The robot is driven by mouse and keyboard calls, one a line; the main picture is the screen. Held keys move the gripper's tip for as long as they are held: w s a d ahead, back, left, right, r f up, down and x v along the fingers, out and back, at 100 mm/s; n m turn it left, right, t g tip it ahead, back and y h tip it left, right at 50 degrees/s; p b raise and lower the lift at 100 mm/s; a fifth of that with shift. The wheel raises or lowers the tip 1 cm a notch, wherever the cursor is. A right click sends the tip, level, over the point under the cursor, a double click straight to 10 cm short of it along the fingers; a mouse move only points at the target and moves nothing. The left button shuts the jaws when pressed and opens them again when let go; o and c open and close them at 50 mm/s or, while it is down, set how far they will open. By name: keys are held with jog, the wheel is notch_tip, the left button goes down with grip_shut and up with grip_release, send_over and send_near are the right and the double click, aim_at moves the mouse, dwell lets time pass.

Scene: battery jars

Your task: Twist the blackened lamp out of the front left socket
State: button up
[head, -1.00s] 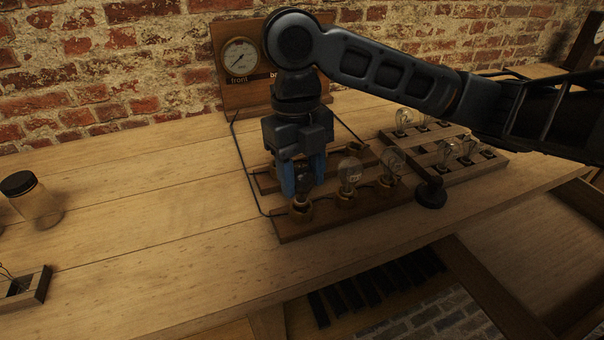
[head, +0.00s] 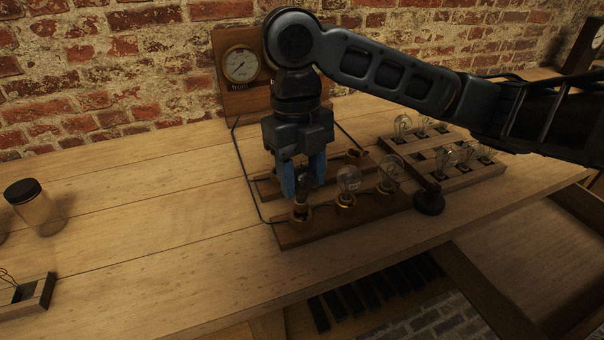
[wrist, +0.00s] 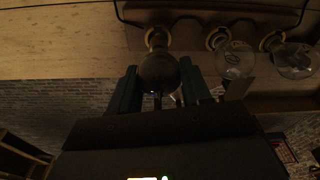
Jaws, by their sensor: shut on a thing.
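The blackened lamp (head: 304,183) stands upright over the brass front left socket (head: 301,214) on the near wooden strip. My gripper (head: 303,190) points down from above, its blue fingers shut on the lamp's dark glass, one on each side. In the wrist view the dark bulb (wrist: 159,73) sits between my gripper's fingers (wrist: 160,85), with its base at the brass socket (wrist: 157,36). I cannot tell how deep its base sits in the socket.
Two clear lamps, a middle one (head: 347,181) and a right one (head: 390,171), stand close by in the same row. A dark round knob (head: 429,198) is to their right. A wooden lamp rack (head: 462,177) stands further right. A lidded jar (head: 40,212) is at left; the bench between is clear.

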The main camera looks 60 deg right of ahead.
jog(key=shift+r+p, duration=1.65)
jog(key=shift+r, duration=0.75)
jog(key=shift+s, duration=0.1)
